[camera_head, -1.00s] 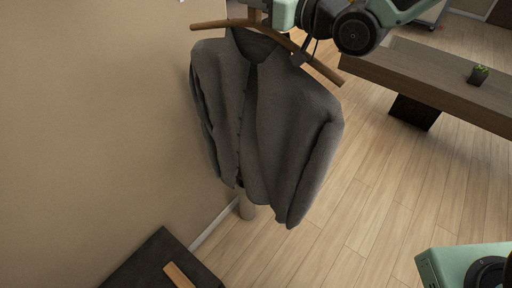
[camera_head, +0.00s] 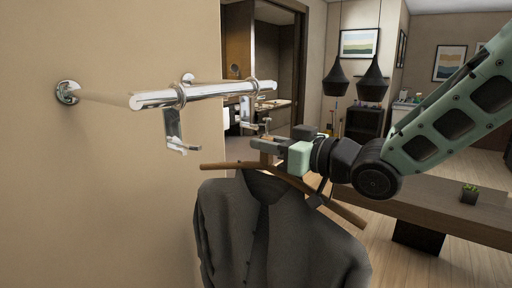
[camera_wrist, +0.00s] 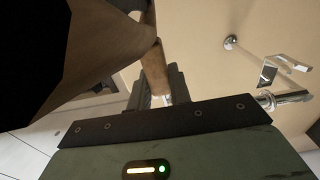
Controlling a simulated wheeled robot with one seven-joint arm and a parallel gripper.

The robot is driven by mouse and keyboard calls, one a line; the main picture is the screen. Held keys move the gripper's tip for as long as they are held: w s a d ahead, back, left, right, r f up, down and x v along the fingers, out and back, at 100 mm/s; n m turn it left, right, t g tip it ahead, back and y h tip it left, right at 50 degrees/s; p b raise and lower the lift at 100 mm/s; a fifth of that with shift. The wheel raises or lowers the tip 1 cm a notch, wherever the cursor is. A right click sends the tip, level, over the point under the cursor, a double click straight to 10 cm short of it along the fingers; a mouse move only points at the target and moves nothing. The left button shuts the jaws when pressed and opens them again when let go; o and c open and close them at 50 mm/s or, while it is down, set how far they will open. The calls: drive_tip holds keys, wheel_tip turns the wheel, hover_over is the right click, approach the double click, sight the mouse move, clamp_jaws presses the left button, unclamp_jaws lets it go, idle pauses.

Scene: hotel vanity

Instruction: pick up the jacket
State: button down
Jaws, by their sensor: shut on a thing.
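The dark grey jacket (camera_head: 285,232) hangs upright on a wooden hanger (camera_head: 340,210) in the head view, its lower part cut off by the frame edge. My gripper (camera_head: 266,146) is shut on the hanger at its top middle, just above the jacket's collar. In the wrist view the wooden hanger (camera_wrist: 152,62) runs up from between the fingers (camera_wrist: 160,90), and a large dark shape at upper left is probably the jacket (camera_wrist: 35,55). The hanger's hook is hard to make out.
A chrome rail (camera_head: 205,93) with hooks (camera_head: 177,135) sticks out from the beige wall (camera_head: 110,200), above and left of the hanger. Two black pendant lamps (camera_head: 372,80) hang farther back.

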drive_tip(key=b+v, duration=0.2)
drive_tip(key=v, duration=1.2)
drive_tip(key=shift+b, duration=0.35)
drive_tip(key=shift+a, duration=0.1)
